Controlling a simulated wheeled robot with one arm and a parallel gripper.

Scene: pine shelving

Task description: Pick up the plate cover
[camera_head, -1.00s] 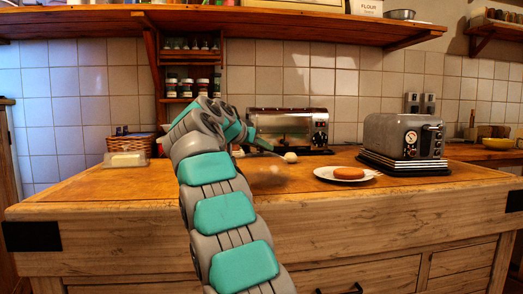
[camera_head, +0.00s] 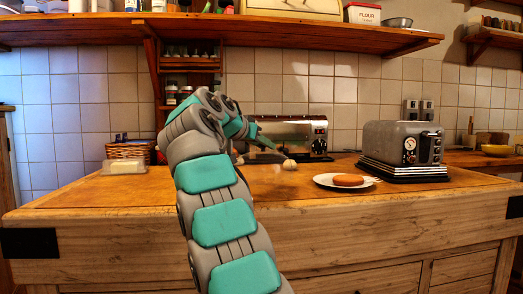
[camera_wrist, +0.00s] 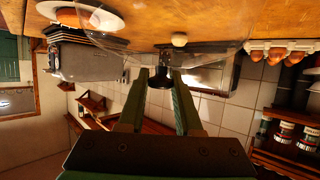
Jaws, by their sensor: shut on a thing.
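The plate cover (camera_wrist: 162,80) is a clear glass dome with a dark knob, seen from above in the wrist view. My gripper (camera_wrist: 161,75) is shut on the knob, with one green finger on each side of it. In the head view my gripper (camera_head: 266,144) is over the counter, partly hidden by my arm. The glass is barely visible there, and I cannot tell its gap to the counter. A white plate (camera_head: 325,182) with a browned round food (camera_head: 348,180) lies to the right of my gripper, uncovered.
A toaster (camera_head: 402,145) stands right of the plate. A metal oven-like appliance (camera_head: 290,130) stands behind my gripper, with a small whitish round thing (camera_head: 290,164) before it. A basket (camera_head: 127,150) and butter dish (camera_head: 124,167) are left. A shelf (camera_head: 290,27) hangs above.

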